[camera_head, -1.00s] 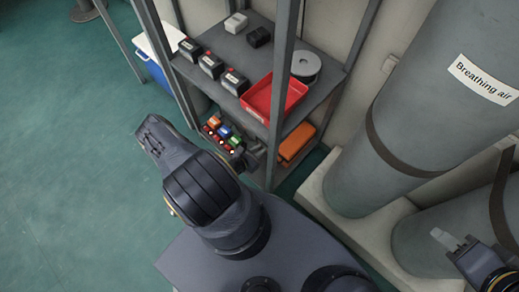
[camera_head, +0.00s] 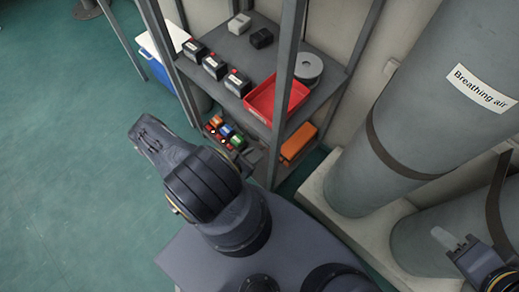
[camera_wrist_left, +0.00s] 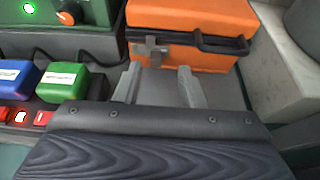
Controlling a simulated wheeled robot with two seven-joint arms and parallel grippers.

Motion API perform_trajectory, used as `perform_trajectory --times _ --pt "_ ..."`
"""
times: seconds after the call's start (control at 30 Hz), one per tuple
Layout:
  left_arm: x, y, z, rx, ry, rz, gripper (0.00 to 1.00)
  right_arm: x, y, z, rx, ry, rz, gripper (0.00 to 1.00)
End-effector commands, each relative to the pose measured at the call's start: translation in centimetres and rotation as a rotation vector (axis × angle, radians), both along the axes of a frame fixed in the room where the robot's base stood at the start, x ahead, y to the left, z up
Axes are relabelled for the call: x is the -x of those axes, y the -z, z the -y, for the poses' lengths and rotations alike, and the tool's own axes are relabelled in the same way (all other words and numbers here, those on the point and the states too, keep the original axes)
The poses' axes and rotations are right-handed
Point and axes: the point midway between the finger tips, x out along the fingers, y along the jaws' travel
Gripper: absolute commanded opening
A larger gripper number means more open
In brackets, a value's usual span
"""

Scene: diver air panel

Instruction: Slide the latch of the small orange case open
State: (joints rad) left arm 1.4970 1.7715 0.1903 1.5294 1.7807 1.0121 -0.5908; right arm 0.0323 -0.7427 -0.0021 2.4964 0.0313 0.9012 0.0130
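The small orange case (camera_head: 299,141) lies on the lower shelf at its right end. In the left wrist view the case (camera_wrist_left: 205,56) is straight ahead, with a dark handle (camera_wrist_left: 228,44) and a grey metal latch (camera_wrist_left: 152,50) on its front. The latch is left of the case's middle. My left gripper (camera_wrist_left: 158,87) is open and empty, its two fingers apart just in front of the case and below the latch, not visibly touching it. In the head view my left arm hides most of that gripper. My right gripper (camera_head: 456,242) is by the cylinders, far from the case; its opening is unclear.
Blue (camera_wrist_left: 14,78) and green (camera_wrist_left: 70,82) blocks sit left of my left fingers on a dark panel with red buttons. A green box (camera_wrist_left: 62,28) with a lit lamp and orange knob stands behind them. Rack posts and the upper shelf (camera_head: 247,52) enclose the space.

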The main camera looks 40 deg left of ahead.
Motion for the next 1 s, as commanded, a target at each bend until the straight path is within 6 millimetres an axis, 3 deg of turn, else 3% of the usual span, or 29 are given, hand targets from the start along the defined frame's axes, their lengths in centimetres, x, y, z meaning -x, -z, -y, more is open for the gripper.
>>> perform_trajectory --times 0.1,0.3,1.0 --pt "1.7 -0.9 -0.1 0.001 0.000 -0.001 0.36 0.0 -0.8 0.0 0.000 0.000 0.000 0.36" --pt "2.8 -1.2 -0.2 0.000 0.001 0.001 0.36 0.0 -1.0 0.0 0.000 0.000 0.000 0.36" --pt "2.8 -1.1 -0.2 0.000 0.001 0.000 0.36 0.0 -0.9 0.0 0.000 0.000 0.000 0.36"
